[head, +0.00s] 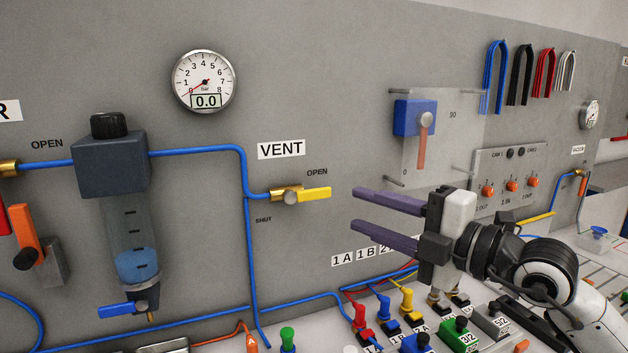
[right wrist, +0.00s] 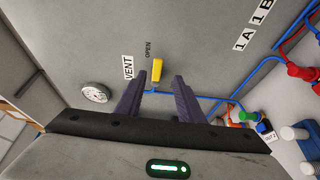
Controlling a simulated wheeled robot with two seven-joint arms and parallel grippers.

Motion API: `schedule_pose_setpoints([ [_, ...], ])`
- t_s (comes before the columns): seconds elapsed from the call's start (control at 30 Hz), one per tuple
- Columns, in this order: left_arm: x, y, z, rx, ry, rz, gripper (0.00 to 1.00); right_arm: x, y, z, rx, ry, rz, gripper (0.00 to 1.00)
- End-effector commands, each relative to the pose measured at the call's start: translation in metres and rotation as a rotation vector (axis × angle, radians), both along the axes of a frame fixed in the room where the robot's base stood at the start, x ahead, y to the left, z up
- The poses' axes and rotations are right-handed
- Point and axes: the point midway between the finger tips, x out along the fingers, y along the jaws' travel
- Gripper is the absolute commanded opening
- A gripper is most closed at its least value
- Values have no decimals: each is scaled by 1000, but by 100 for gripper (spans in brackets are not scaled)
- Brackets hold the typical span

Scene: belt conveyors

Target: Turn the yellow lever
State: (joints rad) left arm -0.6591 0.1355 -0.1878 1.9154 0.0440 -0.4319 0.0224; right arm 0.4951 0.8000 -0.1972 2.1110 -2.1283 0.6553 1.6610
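The yellow lever (head: 313,195) sits on a brass valve (head: 285,196) under the VENT label (head: 281,149) on the grey panel. It lies about level and points right, toward the word OPEN. My right gripper (head: 357,208) is open and empty, to the right of the lever and apart from it, its two purple fingers pointing left. In the right wrist view the lever (right wrist: 157,69) shows beyond the fingertips, between and a little above them. My left gripper is not in view.
A pressure gauge (head: 204,81) reading 0.0 is above left. A filter unit (head: 111,165) and blue tubing (head: 247,230) are left of the valve. A clear guard (head: 446,140) stands out above my right gripper. Coloured valves and plugs (head: 387,310) fill the bench below.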

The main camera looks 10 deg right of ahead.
Motion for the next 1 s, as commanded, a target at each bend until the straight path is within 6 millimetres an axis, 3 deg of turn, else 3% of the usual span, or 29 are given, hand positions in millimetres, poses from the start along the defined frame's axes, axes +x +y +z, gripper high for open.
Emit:
schedule_pose_setpoints([
  [0.17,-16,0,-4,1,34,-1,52,12,3,6,-9,-5,-14,34],
  [0.3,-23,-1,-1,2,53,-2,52,32,17,7,-8,-4,-12,34],
  [0.6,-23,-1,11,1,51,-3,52,74,46,5,-8,-4,-11,34],
  [1.0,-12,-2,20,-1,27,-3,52,87,54,2,-9,-5,-11,34],
])
